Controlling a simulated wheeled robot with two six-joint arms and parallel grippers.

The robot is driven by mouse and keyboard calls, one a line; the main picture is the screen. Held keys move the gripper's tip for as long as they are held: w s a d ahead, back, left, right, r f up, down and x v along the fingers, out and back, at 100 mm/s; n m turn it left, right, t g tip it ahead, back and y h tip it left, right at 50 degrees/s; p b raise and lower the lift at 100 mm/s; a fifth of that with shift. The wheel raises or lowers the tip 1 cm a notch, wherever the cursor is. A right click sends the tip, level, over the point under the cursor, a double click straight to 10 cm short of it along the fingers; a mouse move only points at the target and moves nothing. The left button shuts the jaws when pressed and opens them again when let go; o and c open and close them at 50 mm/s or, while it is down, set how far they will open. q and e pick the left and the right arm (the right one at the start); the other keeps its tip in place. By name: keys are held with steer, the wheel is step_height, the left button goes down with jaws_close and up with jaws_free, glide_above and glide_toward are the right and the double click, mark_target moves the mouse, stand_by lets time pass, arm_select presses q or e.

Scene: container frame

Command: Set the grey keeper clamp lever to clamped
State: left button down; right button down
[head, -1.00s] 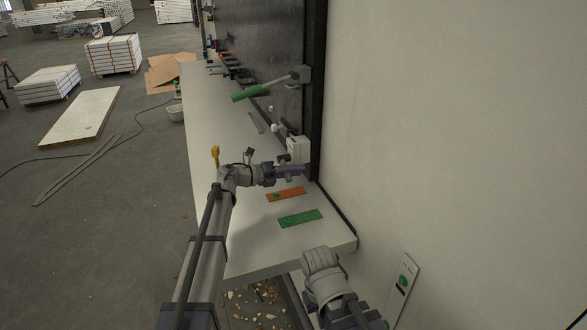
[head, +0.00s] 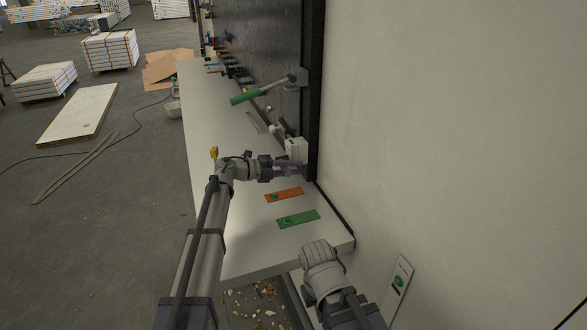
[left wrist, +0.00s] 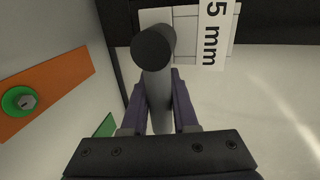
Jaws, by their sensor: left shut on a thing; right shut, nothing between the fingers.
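The grey lever (left wrist: 158,85) is a round bar with a dark end cap, seen close up in the left wrist view. My left gripper (left wrist: 160,118) is shut on it, one dark purple finger along each side. In the head view my left gripper (head: 288,163) is beside a white block (head: 296,148) at the foot of the dark panel, and the lever is largely hidden there. The block carries a "5 mm" label (left wrist: 212,32). My right gripper (head: 318,254) is low at the bench's near end, apart from everything, its fingertips hard to make out.
A green-handled lever (head: 245,96) sticks out from the dark panel farther along. An orange plate (head: 285,195) and a green plate (head: 298,219) lie on the pale bench (head: 245,240). A pale wall bounds the right side. Open floor lies left.

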arm_select(q)
steer(key=c, duration=0.7)
jaws_free()
steer(key=p+v, duration=0.1)
steer(key=v, duration=0.6)
steer(key=shift+s+a+r, duration=0.1)
steer(key=shift+a+r, duration=0.05)
steer(key=shift+a, duration=0.2)
